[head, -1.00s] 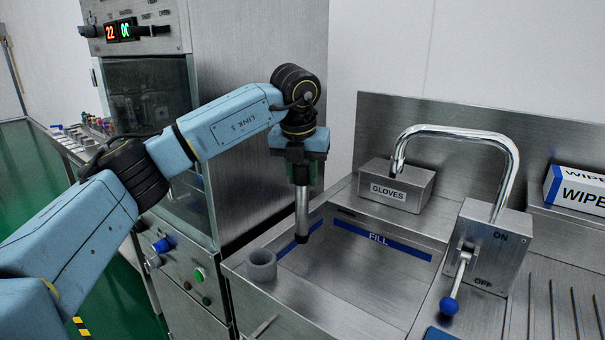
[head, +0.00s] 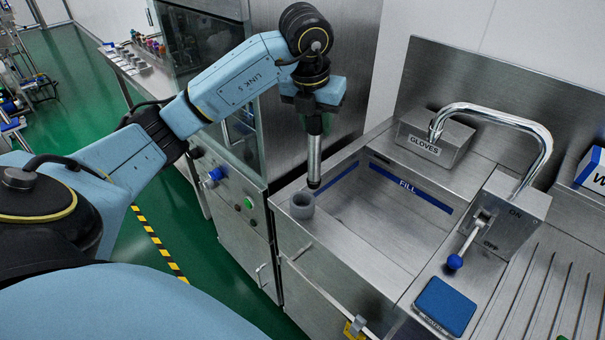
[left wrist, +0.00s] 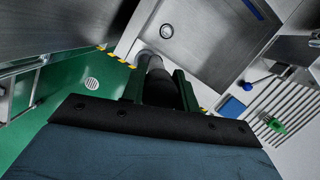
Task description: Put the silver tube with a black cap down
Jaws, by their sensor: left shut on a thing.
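My left gripper (head: 315,122) is shut on the upper end of the silver tube with a black cap (head: 315,158). The tube hangs upright with its dark cap end down, over the left side of the sink. A grey round holder (head: 302,207) stands on the sink's left rim. The tube's lower end appears just above and behind it; I cannot tell the exact gap. In the left wrist view, a dark length of the tube (left wrist: 160,85) shows between my fingers, and the holder (left wrist: 146,56) lies just beyond its end. My right gripper is not in view.
The sink basin (head: 375,222), with a blue FILL line, is empty. A faucet (head: 545,140), a lever with a blue knob (head: 455,262) and a GLOVES box (head: 436,143) surround it. A blue pad (head: 445,306) lies at front right. A tall steel cabinet (head: 350,60) stands behind my arm.

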